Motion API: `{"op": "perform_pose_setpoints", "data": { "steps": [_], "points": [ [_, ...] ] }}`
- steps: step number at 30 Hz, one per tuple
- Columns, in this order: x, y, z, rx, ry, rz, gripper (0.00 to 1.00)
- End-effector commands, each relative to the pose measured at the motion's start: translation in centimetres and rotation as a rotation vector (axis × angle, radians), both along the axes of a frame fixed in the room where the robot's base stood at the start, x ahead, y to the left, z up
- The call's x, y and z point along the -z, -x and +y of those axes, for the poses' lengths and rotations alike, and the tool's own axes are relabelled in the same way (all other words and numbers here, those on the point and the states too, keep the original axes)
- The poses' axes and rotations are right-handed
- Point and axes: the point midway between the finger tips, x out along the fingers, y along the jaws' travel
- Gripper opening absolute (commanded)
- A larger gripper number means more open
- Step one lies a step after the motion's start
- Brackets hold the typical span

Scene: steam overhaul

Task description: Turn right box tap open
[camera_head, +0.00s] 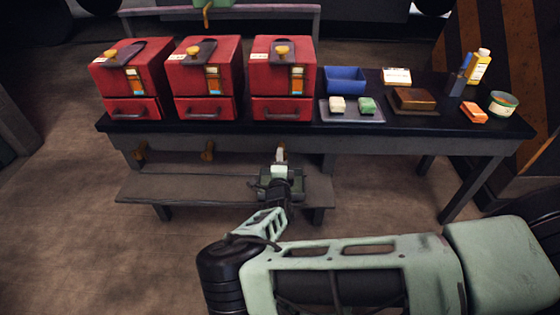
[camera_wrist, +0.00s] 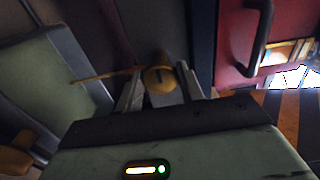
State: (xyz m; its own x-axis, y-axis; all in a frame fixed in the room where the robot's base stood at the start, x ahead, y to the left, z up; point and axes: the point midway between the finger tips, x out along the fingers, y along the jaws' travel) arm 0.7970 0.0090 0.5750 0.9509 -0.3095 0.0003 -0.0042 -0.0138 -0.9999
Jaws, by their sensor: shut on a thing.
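Three red boxes stand in a row on the dark table; the right box (camera_head: 284,78) is the one nearest the blue tray. Below the table's front edge hang brass taps, a left tap (camera_head: 140,151) and a middle tap (camera_head: 208,150). My gripper (camera_head: 281,160) is at the table front below the right box. In the wrist view my gripper (camera_wrist: 160,88) has its two fingers closed around the round brass body of the right box tap (camera_wrist: 158,76). A thin yellow lever (camera_wrist: 105,76) sticks out to the left of it. In the head view my gripper mostly hides this tap.
A low bench (camera_head: 150,188) stands beneath the table, close behind my gripper. On the table (camera_head: 360,143), right of the boxes, are a blue tray (camera_head: 345,82), a wooden block (camera_head: 414,98), sponges, a tin (camera_head: 502,103) and a yellow bottle (camera_head: 479,68). Open floor lies in front.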

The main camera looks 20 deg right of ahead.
Motion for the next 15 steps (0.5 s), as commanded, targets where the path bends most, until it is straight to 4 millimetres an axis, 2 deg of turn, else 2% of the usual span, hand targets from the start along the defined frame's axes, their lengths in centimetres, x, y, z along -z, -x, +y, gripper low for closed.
{"op": "perform_pose_setpoints", "data": {
  "steps": [8, 9, 11, 15],
  "points": [
    [0.16, 0.08, 0.11, -0.002, 0.001, 0.003, 0.15],
    [0.17, 0.08, 0.11, -0.002, 0.001, 0.003, 0.43],
    [0.15, 0.07, 0.10, -0.002, 0.001, 0.003, 0.58],
    [0.10, 0.04, 0.06, -0.001, 0.000, 0.002, 0.58]
  ]
}}
